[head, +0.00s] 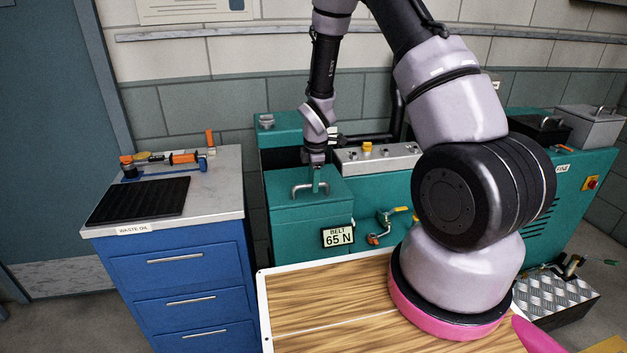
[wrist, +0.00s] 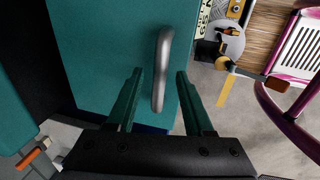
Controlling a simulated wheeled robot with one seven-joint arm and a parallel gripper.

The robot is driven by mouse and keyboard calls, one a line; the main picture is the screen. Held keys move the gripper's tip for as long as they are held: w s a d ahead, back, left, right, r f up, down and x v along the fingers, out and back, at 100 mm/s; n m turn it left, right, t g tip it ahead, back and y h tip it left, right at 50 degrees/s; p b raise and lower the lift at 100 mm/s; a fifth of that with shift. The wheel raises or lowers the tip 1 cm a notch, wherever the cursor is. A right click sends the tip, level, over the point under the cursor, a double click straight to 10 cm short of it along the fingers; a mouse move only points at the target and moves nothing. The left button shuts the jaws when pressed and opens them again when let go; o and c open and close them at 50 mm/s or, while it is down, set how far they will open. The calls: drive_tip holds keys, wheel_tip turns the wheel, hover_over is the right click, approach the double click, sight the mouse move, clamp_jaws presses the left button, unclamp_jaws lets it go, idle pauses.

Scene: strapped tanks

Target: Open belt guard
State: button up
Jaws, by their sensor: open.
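The belt guard (head: 300,222) is a teal box at the left end of the machine in the head view, with its lid shut. A grey bar handle (head: 299,190) stands on its top, and a "BELT 65 N" label (head: 338,236) is at its lower right. My gripper (head: 317,186) points down at the handle. In the wrist view the handle (wrist: 162,70) runs between the two open fingers of my gripper (wrist: 160,76), with a gap on both sides. The belt guard's top (wrist: 100,50) fills the area behind it. I cannot tell how deep the fingers reach around the bar.
A blue drawer cabinet (head: 185,275) with a black mat (head: 138,200) and tools stands at left. A valve with an orange handle (head: 385,225) sits right of the belt guard. A wooden board (head: 320,300) lies in front. Grey boxes stand at far right.

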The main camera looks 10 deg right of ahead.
clamp_jaws()
idle(1.4)
